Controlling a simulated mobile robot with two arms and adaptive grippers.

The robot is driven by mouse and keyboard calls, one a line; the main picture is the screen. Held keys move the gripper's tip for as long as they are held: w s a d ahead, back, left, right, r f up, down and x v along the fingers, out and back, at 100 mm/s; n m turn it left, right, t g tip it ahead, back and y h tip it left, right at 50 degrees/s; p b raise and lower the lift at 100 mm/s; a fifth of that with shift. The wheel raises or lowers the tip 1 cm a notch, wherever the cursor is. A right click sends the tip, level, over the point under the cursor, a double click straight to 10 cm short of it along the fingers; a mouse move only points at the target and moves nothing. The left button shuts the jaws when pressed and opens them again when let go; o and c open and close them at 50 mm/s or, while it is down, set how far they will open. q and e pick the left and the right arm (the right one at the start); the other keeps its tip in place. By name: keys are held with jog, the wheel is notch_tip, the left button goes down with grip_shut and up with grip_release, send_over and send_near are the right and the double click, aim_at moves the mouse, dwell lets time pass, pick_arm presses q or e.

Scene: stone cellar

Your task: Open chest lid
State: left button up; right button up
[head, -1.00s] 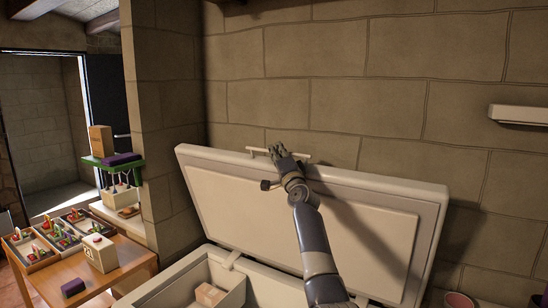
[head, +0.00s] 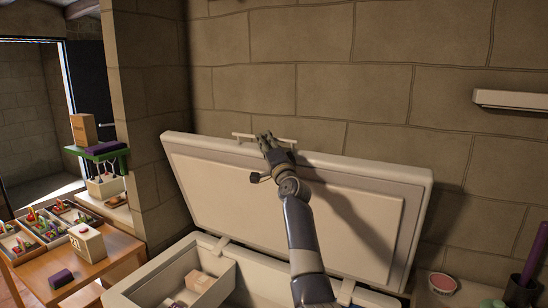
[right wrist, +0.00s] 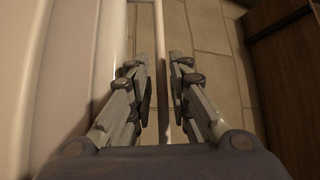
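The chest (head: 262,274) is a white box with its lid (head: 345,195) raised steeply, tilted back toward the stone wall. A pale bar handle (head: 240,134) sits at the lid's top edge. My right gripper (head: 265,137) is at this handle, its arm reaching up across the lid's inner side. In the right wrist view, the handle bar (right wrist: 159,30) runs between the two fingers of the right gripper (right wrist: 160,85). The fingers stand on either side with narrow gaps visible. My left gripper is not in view.
A small box (head: 200,281) lies inside the chest. A wooden table (head: 115,250) at left holds a tray of small items, a box (head: 88,244) and a purple block (head: 61,278). A wall shelf (head: 510,102) is at right. A pink-topped tin (head: 443,282) stands lower right.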

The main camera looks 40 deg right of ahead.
jog(key=v, duration=0.9)
jog(key=shift+s, duration=0.2)
jog(key=shift+a, duration=0.1)
